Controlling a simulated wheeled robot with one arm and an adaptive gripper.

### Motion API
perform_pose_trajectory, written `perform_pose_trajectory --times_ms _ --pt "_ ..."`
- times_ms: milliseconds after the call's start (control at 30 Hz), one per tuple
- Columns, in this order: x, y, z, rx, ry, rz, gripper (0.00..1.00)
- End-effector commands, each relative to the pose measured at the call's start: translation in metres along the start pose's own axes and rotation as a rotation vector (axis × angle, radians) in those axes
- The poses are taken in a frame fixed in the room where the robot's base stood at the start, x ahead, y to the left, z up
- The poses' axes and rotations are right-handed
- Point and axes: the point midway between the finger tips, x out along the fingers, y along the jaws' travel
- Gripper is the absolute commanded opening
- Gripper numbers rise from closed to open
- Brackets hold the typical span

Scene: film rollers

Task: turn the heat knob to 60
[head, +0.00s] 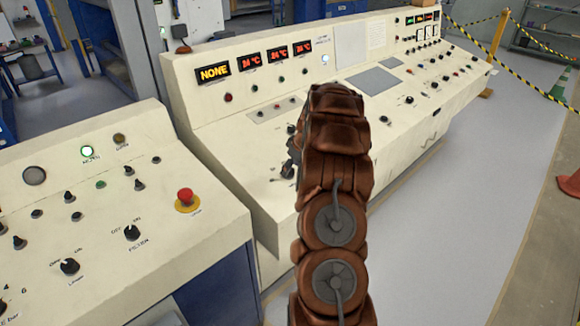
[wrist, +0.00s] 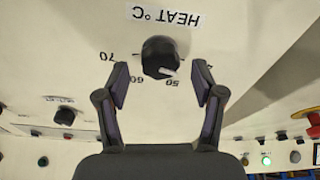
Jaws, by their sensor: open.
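The heat knob (wrist: 160,56) is black and round, under the upside-down label "HEAT °C" (wrist: 166,17) in the wrist view. Numbers 70, 60 and 50 lie around it, with another partly hidden behind the right finger. The knob's white mark points close to 50. My gripper (wrist: 161,66) is open, its fingertips on either side of the knob with a visible gap at each side. In the head view my gripper (head: 287,166) is small and dark, partly behind my brown arm. The heat knob is not visible there.
The cream console (head: 220,135) has displays (head: 245,63), one reading "NONE", and several other knobs. A nearer console at left carries a red emergency button (head: 186,197) and a filter knob (head: 132,232). Grey floor (head: 440,220) is clear at right.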

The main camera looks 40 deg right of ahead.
Motion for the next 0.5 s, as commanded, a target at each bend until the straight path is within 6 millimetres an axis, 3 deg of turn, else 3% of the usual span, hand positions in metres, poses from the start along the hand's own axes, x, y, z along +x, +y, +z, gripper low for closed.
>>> perform_pose_trajectory --times_ms 200,433,500 --pt "0.014 0.000 -0.001 -0.001 0.001 0.002 0.68" --pt "0.016 0.000 0.000 -0.001 0.001 0.002 0.68" --pt "0.016 0.000 0.000 -0.001 0.001 0.002 0.62"
